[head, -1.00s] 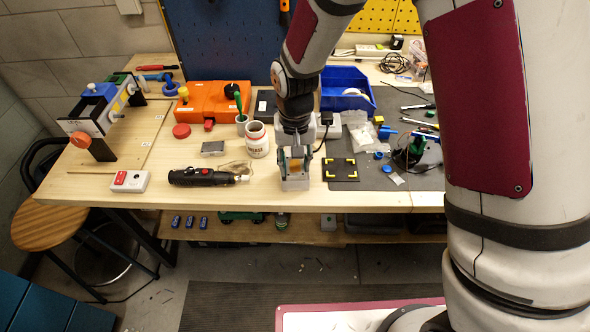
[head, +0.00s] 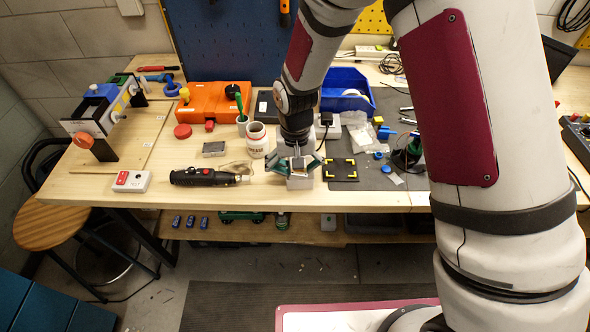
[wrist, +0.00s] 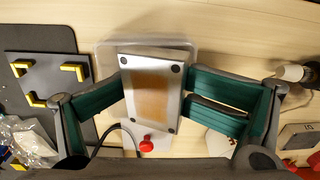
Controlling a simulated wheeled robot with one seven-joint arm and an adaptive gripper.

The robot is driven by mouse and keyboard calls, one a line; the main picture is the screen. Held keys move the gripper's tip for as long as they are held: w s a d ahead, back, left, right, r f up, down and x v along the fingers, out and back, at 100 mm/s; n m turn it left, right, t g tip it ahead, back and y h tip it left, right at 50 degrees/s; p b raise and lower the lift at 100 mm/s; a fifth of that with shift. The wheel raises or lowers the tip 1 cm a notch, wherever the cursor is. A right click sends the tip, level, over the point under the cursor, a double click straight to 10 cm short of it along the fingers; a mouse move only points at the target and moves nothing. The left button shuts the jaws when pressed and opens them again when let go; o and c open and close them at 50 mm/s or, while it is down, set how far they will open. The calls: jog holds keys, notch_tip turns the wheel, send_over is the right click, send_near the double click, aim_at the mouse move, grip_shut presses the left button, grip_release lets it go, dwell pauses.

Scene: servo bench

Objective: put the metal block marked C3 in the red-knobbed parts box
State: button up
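My gripper (head: 297,163) has its green-padded fingers spread wide over a pale box (head: 300,183) at the bench's front edge. Between them in the wrist view (wrist: 152,92) is a tilted silver metal piece (wrist: 132,100) with a tan centre and dark corner dots. It lies over the pale, partly see-through box (wrist: 108,50); how deep it sits is unclear. No C3 mark is readable on it. A red knob (wrist: 147,146) shows beside it in the wrist view.
A black pad with yellow corners (head: 341,170) lies right of the gripper. A white jar (head: 258,142) and a black tool (head: 204,177) stand or lie left. An orange case (head: 213,101) and blue bin (head: 346,88) are behind. A black cable runs close behind the gripper.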

jog(key=shift+s, duration=0.2)
notch_tip(320, 180, up, 12)
jog(key=shift+w+f+b, duration=0.1)
jog(key=shift+f+b, duration=0.05)
jog(key=shift+b, duration=0.5)
jog(key=s+d+r+t, duration=0.1)
jog(key=s+d+r, duration=0.2)
jog(key=d+r, duration=0.35)
jog(key=s+d+r+t, duration=0.2)
jog(key=s+d+r, duration=0.2)
jog(key=r, duration=0.5)
jog(key=s+d+r+t, duration=0.1)
jog(key=s+d+r, duration=0.1)
jog(key=s, duration=0.4)
jog(key=s+d+r+t, duration=0.1)
jog(key=s+d+r, duration=0.1)
jog(key=s+d, duration=0.3)
jog(key=shift+s+d+r+m, duration=0.25)
jog(key=shift+s+r+m, duration=0.05)
jog(key=shift+s, duration=0.25)
